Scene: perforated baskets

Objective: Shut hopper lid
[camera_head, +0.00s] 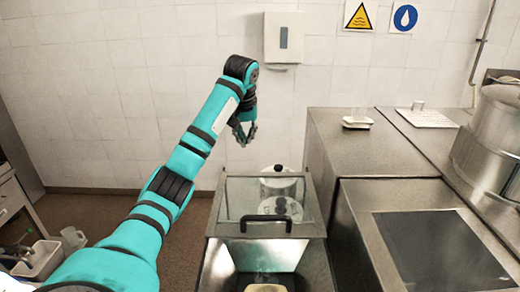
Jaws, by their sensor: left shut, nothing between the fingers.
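The hopper (213,262) is a steel box at the lower middle of the head view. Its lid (240,198) is a clear panel in a metal frame, with a black bar handle (265,218) along the near edge. I cannot tell the lid's exact angle. Below the handle, a dark opening shows with a pale thing (266,288) in it, cut off by the picture edge. My left gripper (244,137) is shut and empty, pointing down. In the picture it is above and beyond the lid, apart from it. My right gripper is out of view.
Steel counters (375,150) fill the right side, with a dark panel (440,250) and a large metal vessel (490,140). A white round thing (278,170) shows behind the lid. A tiled wall with a dispenser (283,38) is behind. Bare floor lies left of the hopper.

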